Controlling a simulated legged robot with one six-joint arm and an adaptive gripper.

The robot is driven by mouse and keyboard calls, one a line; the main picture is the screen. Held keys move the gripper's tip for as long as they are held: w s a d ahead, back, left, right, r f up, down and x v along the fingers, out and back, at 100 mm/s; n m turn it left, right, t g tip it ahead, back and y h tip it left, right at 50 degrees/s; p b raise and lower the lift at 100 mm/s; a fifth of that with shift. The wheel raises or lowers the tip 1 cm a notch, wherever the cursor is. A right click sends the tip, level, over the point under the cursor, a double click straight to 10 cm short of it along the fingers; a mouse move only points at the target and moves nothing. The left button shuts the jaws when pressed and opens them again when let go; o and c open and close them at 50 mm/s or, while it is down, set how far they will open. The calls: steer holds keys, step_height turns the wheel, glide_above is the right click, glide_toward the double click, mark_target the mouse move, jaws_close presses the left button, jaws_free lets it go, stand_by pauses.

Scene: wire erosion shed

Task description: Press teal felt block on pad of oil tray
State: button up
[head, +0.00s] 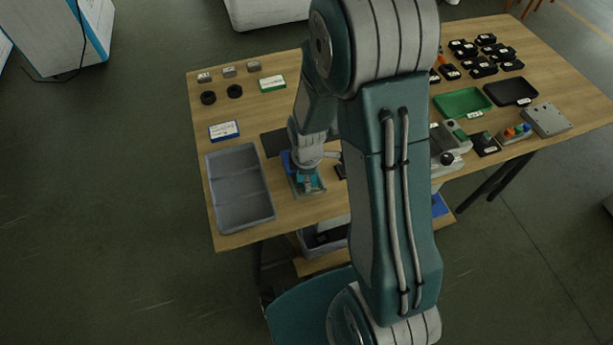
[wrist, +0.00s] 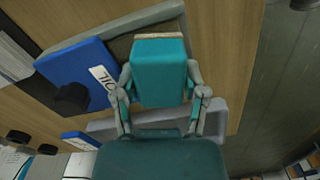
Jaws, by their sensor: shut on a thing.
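The teal felt block (wrist: 160,72) is held between the two fingers of my gripper (wrist: 162,98), one finger on each side; a tan strip edges its far end. In the head view my gripper (head: 308,184) is low over the small grey-rimmed oil tray (head: 321,188), with teal showing at its tip. In the wrist view the tray's grey rim and dark brown pad (wrist: 122,46) show behind the block. A blue part labelled OIL (wrist: 68,72), with a black knob, lies beside the block. The block hides its meeting with the pad, so I cannot tell whether they touch.
A large grey bin (head: 238,188) stands left of the oil tray. A dark mat (head: 273,142) lies behind it. Grey devices (head: 449,140), a green tray (head: 462,102) and several black parts are to the right.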

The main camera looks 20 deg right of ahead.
steer(key=shift+r, duration=3.5)
